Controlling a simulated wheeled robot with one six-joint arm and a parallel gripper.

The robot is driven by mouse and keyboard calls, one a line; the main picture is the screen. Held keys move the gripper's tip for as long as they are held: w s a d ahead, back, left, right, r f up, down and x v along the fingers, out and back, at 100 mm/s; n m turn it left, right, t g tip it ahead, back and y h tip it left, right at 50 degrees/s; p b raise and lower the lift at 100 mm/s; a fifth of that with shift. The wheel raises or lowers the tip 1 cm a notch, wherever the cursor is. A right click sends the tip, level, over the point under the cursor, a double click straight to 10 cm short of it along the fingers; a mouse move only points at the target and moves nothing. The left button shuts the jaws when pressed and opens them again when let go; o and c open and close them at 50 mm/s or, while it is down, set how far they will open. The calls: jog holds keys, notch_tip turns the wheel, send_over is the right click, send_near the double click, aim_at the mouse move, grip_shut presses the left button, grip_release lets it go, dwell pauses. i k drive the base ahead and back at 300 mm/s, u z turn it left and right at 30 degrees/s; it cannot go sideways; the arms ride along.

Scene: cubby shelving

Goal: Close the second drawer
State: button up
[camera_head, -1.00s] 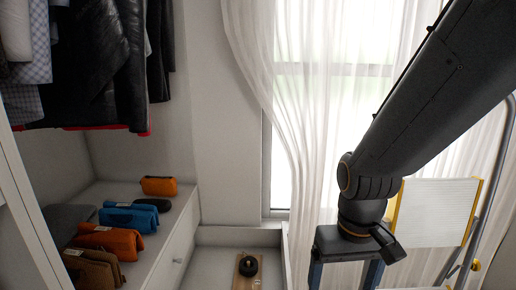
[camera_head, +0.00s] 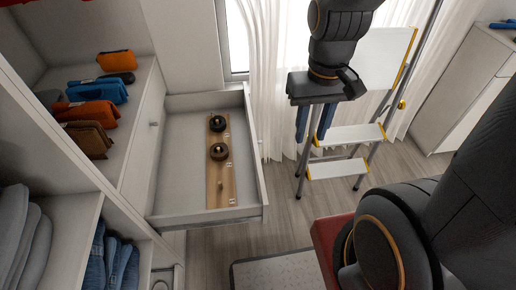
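An open white drawer (camera_head: 258,160) is pulled out to the right from the cubby unit, left of centre. A wooden board (camera_head: 222,190) with two dark round items (camera_head: 218,151) lies in it. Its outer front face is turned away from me.
A stepladder (camera_head: 340,168) stands behind and right of my gripper. A light rug (camera_head: 275,272) lies on the wooden floor in front. Folded pouches (camera_head: 90,112) sit on the upper shelf, jeans (camera_head: 115,262) lower down. A white cabinet (camera_head: 465,85) stands at right. Floor beside the drawer is clear.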

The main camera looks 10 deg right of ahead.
aim_at(188, 189)
jog(key=k, duration=0.25)
jog(key=z, duration=1.4)
jog(key=i, duration=1.1)
jog(key=u, duration=3.3)
jog(key=k, duration=0.55)
jog(key=z, duration=0.75)
